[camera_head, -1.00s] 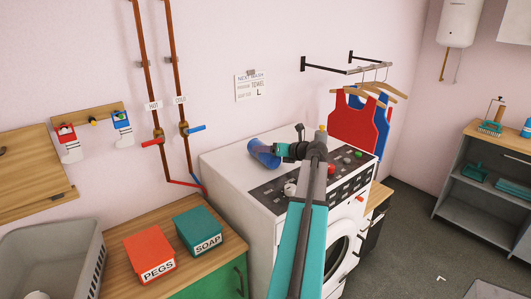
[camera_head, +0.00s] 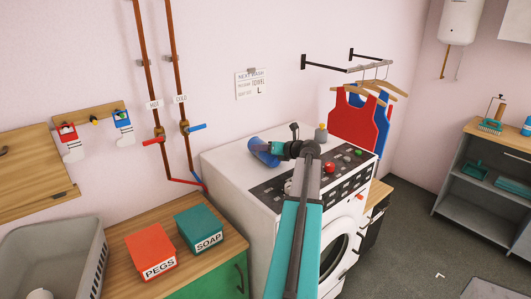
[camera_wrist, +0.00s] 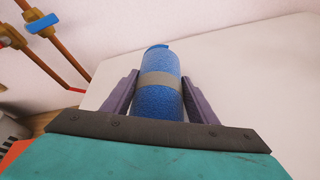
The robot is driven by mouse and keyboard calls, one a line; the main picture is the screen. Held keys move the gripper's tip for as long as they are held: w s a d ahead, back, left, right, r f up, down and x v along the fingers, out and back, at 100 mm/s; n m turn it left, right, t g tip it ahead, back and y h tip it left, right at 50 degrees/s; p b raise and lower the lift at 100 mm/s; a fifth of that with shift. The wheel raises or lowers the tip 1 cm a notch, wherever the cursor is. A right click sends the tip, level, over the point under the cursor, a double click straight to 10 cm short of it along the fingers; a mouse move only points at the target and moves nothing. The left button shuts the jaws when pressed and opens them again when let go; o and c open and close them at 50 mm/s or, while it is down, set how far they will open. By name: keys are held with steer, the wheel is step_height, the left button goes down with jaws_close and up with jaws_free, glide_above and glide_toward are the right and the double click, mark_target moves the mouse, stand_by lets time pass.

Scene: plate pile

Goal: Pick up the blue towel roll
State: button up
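The blue towel roll (camera_head: 262,153) lies on top of the white washing machine (camera_head: 228,165), near its back left. It has a beige band around its middle, which shows in the wrist view (camera_wrist: 160,82). My gripper (camera_head: 279,149) reaches it from the right in the head view. In the wrist view my gripper (camera_wrist: 160,92) is open, with one dark finger on each side of the roll. The gaps between fingers and roll are very narrow, and I cannot tell whether they touch. The roll's near end is hidden behind the gripper body.
A grey bottle (camera_head: 321,135) with a yellow cap stands on the machine behind my arm. Hangers with red and blue tops (camera_head: 355,120) hang beyond it. Pipes with valves (camera_head: 159,132) run down the wall at left. Red (camera_head: 149,250) and teal (camera_head: 199,228) boxes stand on the wooden counter.

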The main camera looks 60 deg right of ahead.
mark_target(261, 141)
steer(key=c, duration=0.6)
steer(key=shift+r, duration=0.2)
steer(key=shift+c, duration=0.2)
steer(key=shift+r+b, duration=0.7)
steer(key=shift+r, duration=0.7)
steer(key=shift+s+a+r, duration=0.15)
steer(key=shift+s, duration=0.1)
steer(key=s+a+b, duration=0.1)
steer(key=s+a, duration=0.1)
steer(key=s, duration=0.2)
steer(key=s+a+r+b, duration=0.1)
steer(key=s+a, duration=0.2)
steer(key=s+a+b, duration=0.1)
steer(key=s+a, duration=0.1)
steer(key=s, duration=0.2)
steer(key=shift+s+a+r, duration=0.15)
steer(key=shift+s+a, duration=0.15)
steer(key=shift+s, duration=0.05)
steer(key=shift+c, duration=0.2)
steer(key=shift+s+a+r, duration=0.15)
steer(key=shift+s+a, duration=0.25)
steer(key=shift+s, duration=0.25)
steer(key=shift+w, duration=0.1)
